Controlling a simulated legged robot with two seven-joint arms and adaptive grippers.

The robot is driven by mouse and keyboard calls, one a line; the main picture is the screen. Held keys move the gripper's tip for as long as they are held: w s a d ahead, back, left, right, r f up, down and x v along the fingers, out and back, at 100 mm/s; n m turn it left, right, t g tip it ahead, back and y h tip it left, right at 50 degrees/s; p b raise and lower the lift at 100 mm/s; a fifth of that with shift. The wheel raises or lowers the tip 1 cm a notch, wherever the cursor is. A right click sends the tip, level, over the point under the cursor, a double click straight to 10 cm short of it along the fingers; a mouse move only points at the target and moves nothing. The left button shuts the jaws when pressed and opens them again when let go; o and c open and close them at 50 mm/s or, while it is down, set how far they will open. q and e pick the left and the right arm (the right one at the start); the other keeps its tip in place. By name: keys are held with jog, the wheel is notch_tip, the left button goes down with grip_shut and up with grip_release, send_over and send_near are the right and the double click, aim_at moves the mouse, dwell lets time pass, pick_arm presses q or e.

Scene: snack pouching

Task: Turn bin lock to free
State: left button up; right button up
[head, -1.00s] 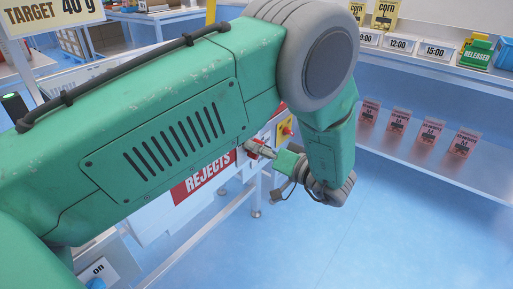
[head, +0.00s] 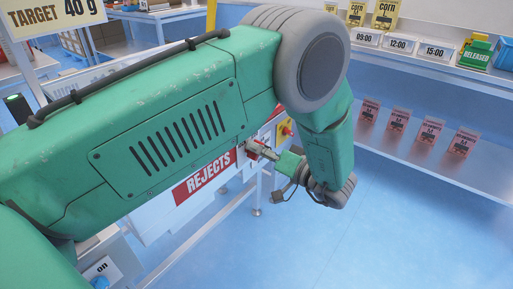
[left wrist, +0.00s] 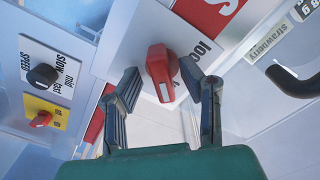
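The red bin lock knob (left wrist: 160,72) sits on a white panel with a partly hidden "loc…" label beside it in the left wrist view. It points roughly down the picture, with a pale mark at its lower end. My left gripper (left wrist: 160,82) is open, with one dark finger on each side of the knob; gaps show, and I cannot tell of any contact. In the head view my left gripper (head: 267,154) is small at the knob, beside the white bin with the red REJECTS sign (head: 205,178). My right gripper is out of view.
A panel with a black speed knob (left wrist: 42,76) and a red switch on yellow (left wrist: 41,119) is to the left in the wrist view. A black handle (left wrist: 293,82) is at right. Several pouches (head: 397,118) stand on a shelf; the blue floor (head: 390,230) is clear.

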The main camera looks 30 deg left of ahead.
pick_arm(q)
jog(key=shift+d, duration=0.2)
jog(key=shift+d+r, duration=0.1)
jog(key=shift+d, duration=0.1)
jog(key=d, duration=1.1)
jog(key=shift+s+d, duration=0.3)
jog(key=shift+s, duration=0.1)
jog(key=shift+a+f, duration=0.1)
jog(key=shift+f, duration=0.1)
